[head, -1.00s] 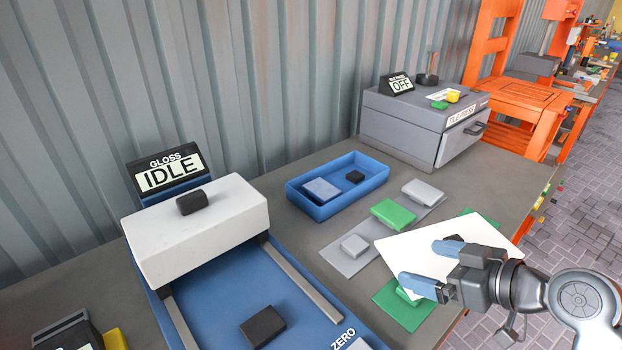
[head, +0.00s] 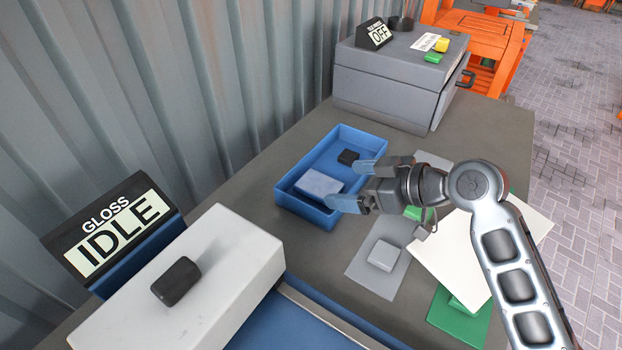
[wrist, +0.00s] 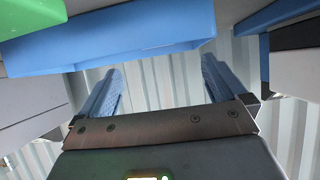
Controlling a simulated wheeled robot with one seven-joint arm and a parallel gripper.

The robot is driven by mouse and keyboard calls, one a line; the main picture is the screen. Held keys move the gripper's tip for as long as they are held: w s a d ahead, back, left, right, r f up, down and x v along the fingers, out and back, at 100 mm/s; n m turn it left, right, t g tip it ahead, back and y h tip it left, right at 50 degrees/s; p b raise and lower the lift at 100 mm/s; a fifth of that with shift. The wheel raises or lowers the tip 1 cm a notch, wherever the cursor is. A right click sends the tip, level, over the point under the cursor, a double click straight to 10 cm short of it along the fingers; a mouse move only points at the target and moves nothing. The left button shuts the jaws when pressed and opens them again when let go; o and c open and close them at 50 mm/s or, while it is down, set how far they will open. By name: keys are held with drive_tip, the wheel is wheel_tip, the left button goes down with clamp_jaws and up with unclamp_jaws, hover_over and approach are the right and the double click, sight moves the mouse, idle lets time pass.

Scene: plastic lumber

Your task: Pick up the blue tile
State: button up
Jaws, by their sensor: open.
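Whether the fingers are above or level with the rim is hard to tell. In the wrist view, the open fingers (wrist: 160,82) point toward the tray's outer wall (wrist: 120,55). The tile is not visible there.
A grey press (head: 395,85) stands behind. Right of the tray are a grey mat (head: 372,262) with a light grey block (head: 383,255) and a white sheet (head: 455,255). The gloss machine (head: 215,270) is front left.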

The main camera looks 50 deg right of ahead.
sight(321, 185)
drive_tip(key=x, duration=0.4)
drive_tip(key=p+x, duration=0.1)
drive_tip(key=x, duration=0.1)
drive_tip(key=shift+d+f, duration=0.3)
drive_tip(key=shift+f, duration=0.25)
drive_tip(key=shift+c, duration=0.2)
drive_tip(key=c, duration=1)
